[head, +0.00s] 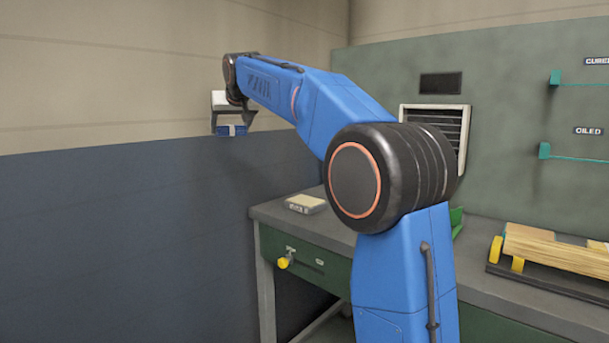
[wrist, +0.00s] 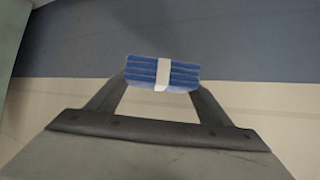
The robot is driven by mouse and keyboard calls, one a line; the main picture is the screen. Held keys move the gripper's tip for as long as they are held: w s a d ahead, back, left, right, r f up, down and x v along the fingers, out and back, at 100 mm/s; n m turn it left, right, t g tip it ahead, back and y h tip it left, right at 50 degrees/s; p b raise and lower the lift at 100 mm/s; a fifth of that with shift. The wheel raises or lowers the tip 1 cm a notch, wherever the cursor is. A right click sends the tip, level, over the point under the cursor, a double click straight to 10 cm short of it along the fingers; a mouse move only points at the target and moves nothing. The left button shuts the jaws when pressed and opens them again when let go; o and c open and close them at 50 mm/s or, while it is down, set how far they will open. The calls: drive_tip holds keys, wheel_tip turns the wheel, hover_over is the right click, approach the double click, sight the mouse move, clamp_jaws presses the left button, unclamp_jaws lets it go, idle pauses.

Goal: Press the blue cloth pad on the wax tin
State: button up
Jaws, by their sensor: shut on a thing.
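My gripper (head: 232,119) is shut on the blue cloth pad (head: 232,131) and holds it in the air, to the left of the bench and well above its top. In the wrist view the pad (wrist: 185,76) is a folded blue stack with a white band around its middle, gripped between the two dark fingers. The wax tin (head: 305,203) appears to be the low, pale-topped container at the left end of the bench top. It is apart from the pad, and its label is too small to read. The wrist view does not show the tin.
The grey bench (head: 275,212) has a green drawer (head: 310,262) with a yellow knob (head: 283,263). Pale wood pieces (head: 555,248) lie in a dark holder with yellow supports at the right. My arm hides the middle of the bench.

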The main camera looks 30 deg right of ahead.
drive_tip(key=s+d+f+m+h, duration=0.1)
drive_tip(key=d+f, duration=0.5)
drive_tip(key=d, duration=0.2)
drive_tip(key=s+d+f+m+h, duration=0.1)
drive_tip(key=d+f, duration=0.4)
drive_tip(key=d, duration=0.3)
drive_tip(key=s+d+f+m+h, duration=0.2)
drive_tip(key=d+f, duration=0.4)
drive_tip(key=d, duration=0.3)
drive_tip(key=shift+s+f+g, duration=0.1)
drive_tip(key=shift+f+g, duration=0.25)
drive_tip(key=shift+g, duration=0.05)
drive_tip(key=shift+f, duration=2.8)
drive_tip(key=shift+f, duration=0.55)
drive_tip(key=shift+r, duration=0.1)
wheel_tip(320, 180, up, 7)
